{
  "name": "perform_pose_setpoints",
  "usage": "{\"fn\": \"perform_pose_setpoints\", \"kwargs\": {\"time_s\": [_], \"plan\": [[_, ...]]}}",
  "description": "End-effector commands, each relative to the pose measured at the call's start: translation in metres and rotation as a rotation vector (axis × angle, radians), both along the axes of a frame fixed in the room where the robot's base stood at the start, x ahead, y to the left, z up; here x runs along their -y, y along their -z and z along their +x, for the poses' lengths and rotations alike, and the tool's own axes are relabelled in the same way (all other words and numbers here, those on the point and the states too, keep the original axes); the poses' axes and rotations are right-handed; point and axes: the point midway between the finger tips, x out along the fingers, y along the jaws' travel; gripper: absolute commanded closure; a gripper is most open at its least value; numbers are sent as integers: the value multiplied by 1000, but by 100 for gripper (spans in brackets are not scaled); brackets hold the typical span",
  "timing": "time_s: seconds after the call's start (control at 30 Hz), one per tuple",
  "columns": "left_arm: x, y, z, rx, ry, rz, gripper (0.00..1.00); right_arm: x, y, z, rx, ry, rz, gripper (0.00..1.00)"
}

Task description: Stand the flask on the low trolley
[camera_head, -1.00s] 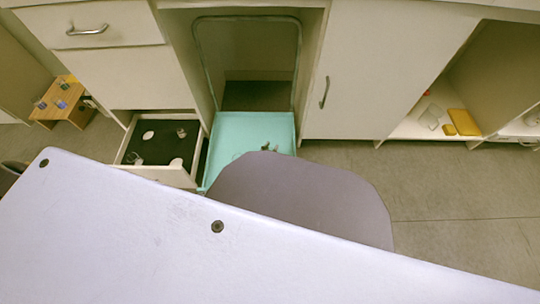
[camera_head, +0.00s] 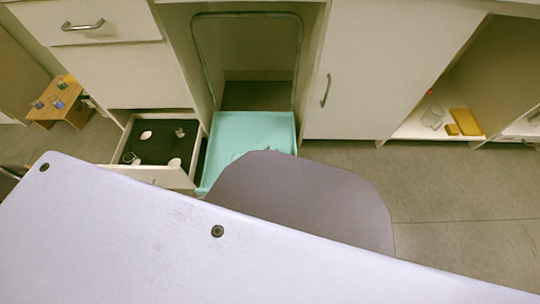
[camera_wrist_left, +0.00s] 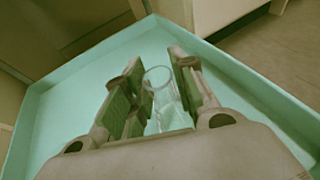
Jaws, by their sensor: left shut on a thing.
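The low trolley is a teal tray with raised rims (camera_head: 252,120), standing in the gap under the counter in the head view; its near part is hidden. The trolley's rim also shows in the left wrist view (camera_wrist_left: 85,62). My left gripper (camera_wrist_left: 152,82) is over the tray, shut on the flask (camera_wrist_left: 160,76), a clear glass vessel with its round mouth towards the camera. Whether the flask's bottom touches the tray is hidden. In the head view my left gripper is hidden behind a grey rounded shape. My right gripper is in neither view.
An open drawer (camera_head: 158,173) with a dark bottom holds several small glass and white items, just left of the trolley. A small wooden stand (camera_head: 66,104) with bottles is at far left. An open cupboard at right holds a yellow box (camera_head: 466,121). The visible tray floor looks clear.

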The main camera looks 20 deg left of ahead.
Motion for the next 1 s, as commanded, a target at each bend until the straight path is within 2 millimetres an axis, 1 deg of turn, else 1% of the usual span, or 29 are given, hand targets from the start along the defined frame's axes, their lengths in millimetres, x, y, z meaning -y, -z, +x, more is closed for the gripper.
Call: {"fn": "perform_pose_setpoints", "kwargs": {"time_s": [0.3,0.33,0.4,0.5,0.93,1.0], "plan": [[0,2,0,0,0,1,100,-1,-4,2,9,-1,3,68],[0,2,0,0,0,1,71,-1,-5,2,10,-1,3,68],[0,2,0,0,0,1,62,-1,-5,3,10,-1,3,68],[0,2,0,0,0,0,52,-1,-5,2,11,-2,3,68],[0,-1,0,0,0,-1,52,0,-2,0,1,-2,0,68],[0,-2,-3,-1,1,0,52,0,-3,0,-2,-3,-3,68]]}}
